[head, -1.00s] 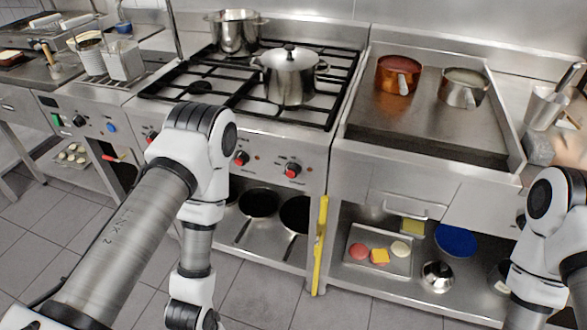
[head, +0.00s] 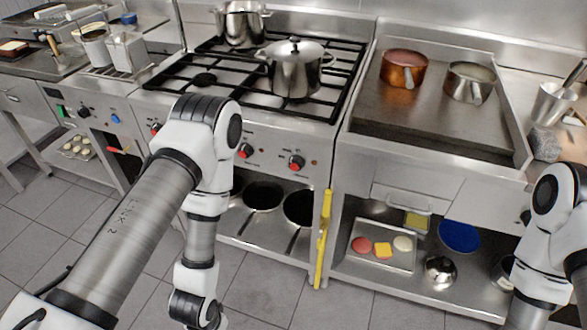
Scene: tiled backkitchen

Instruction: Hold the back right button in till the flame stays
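The gas range (head: 275,150) stands in the middle of the head view with black grates and a steel front panel. Red-and-black knobs sit on that panel: one at the left (head: 155,128), one in the middle (head: 246,150) and one at the right (head: 297,162). My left arm covers part of the panel between the left and middle knobs. No flame shows on the burners. A lidded steel pot (head: 294,72) stands on the front right grate, and another steel pot (head: 240,25) at the back. Both of my grippers are outside the view; only arm links show.
A flat griddle (head: 425,125) right of the range holds a copper pan (head: 404,68) and a steel pan (head: 468,84). A yellow bar (head: 322,240) stands upright at the range's right front edge. Shelves below hold pans and a tray (head: 384,262). Tiled floor in front is clear.

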